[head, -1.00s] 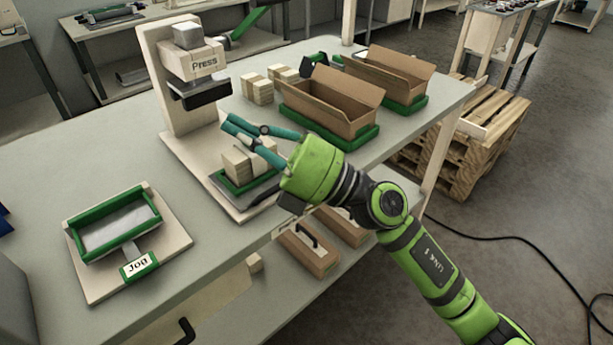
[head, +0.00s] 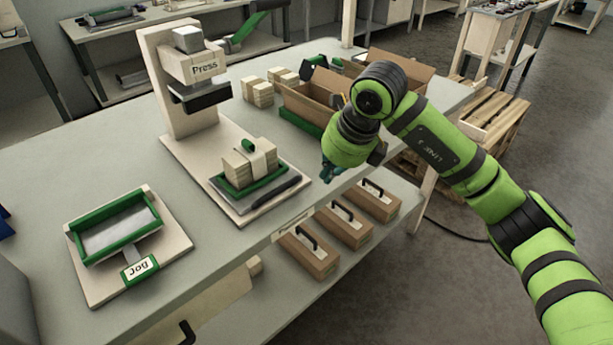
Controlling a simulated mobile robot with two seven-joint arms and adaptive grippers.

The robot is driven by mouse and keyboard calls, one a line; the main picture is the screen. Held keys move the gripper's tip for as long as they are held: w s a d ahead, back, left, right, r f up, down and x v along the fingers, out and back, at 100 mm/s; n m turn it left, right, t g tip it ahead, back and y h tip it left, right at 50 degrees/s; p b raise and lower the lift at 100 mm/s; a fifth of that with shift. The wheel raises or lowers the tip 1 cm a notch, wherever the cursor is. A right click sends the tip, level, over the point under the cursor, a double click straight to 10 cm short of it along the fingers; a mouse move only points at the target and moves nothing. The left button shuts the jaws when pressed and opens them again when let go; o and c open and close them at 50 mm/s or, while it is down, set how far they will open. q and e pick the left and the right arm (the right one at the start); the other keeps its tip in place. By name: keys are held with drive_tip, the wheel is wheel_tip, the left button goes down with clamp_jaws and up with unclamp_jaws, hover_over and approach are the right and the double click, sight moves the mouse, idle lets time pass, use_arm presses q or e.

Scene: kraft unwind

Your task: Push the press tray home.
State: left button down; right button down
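The press (head: 188,75) stands on the table with its dark head raised above a pale base board (head: 215,160). The green press tray (head: 228,185) sits on the front part of that board, forward of the head. It holds a stack of kraft-coloured packs (head: 236,170) with a pale band. A dark bar (head: 276,193) lies along the tray's front side. My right gripper (head: 330,173) points down near the table's front edge, right of the tray and apart from it. Its teal fingers are mostly hidden by its green body, so their opening is unclear. My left gripper is not in view.
A jog tray (head: 85,253) stands on the left of the table. Open cardboard boxes (head: 305,104) and small pack stacks (head: 258,92) stand behind and right of the press. Handled boxes (head: 309,255) sit on the shelf below. The table between jog tray and press is clear.

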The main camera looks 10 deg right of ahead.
sight(302, 187)
drive_tip(key=p+x, duration=0.1)
drive_tip(key=x, duration=0.5)
drive_tip(key=shift+w+a+f+p, duration=0.25)
drive_tip(key=shift+w+a+p, duration=0.2)
drive_tip(key=shift+w+a, duration=0.65)
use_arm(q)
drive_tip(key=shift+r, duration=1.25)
use_arm(e)
drive_tip(key=shift+w+a, duration=0.2)
drive_tip(key=shift+w, duration=0.4)
